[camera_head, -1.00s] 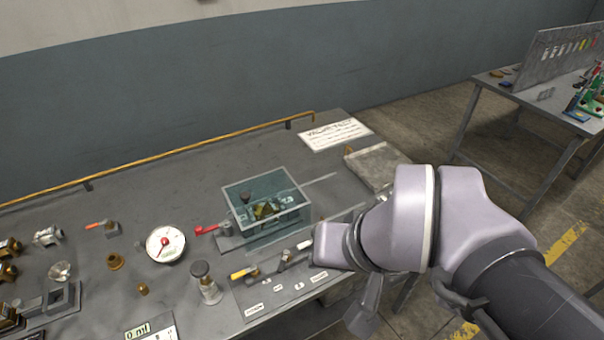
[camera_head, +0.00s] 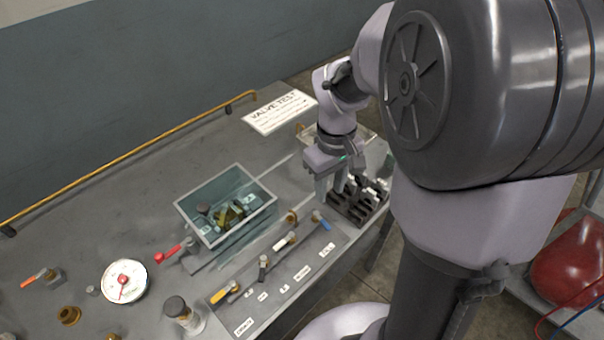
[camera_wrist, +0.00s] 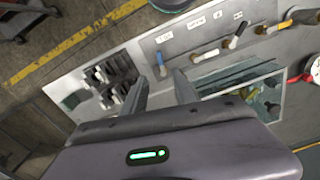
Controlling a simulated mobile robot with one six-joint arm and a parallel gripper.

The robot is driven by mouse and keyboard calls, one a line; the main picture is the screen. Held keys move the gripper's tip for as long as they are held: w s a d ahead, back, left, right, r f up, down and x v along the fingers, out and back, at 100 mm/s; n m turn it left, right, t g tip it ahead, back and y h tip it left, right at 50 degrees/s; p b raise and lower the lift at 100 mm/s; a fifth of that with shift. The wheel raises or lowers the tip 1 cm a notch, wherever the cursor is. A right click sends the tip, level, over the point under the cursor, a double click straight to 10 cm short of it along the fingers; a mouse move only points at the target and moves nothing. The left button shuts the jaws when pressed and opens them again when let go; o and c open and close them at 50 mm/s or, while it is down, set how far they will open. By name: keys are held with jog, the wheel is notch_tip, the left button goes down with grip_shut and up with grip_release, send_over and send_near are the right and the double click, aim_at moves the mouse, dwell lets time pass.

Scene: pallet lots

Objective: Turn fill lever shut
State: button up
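The lever panel (camera_head: 272,310) lies along the table's front edge with yellow, dark, white and blue handles. The blue lever (camera_head: 320,220) is at its right end, near a small label that seems to read FILL; the lever also shows in the wrist view (camera_wrist: 161,64). My gripper (camera_head: 334,198) points down just behind and right of the blue lever, apart from it. In the wrist view its two fingers (camera_wrist: 160,82) are spread with nothing between them, and the blue handle lies just beyond the gap.
A glass-walled tank (camera_head: 187,216) with brass parts inside stands left of my gripper. A dark slotted rack (camera_head: 352,208) with dark and pale pieces is close on the right. A red-handled valve (camera_head: 172,252) and a round gauge (camera_head: 124,281) are further left.

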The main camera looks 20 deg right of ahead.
aim_at(325, 224)
notch_tip(325, 224, down, 13)
jog(key=b, duration=0.5)
jog(key=shift+r, duration=0.1)
jog(key=shift+c, duration=0.4)
grip_shut()
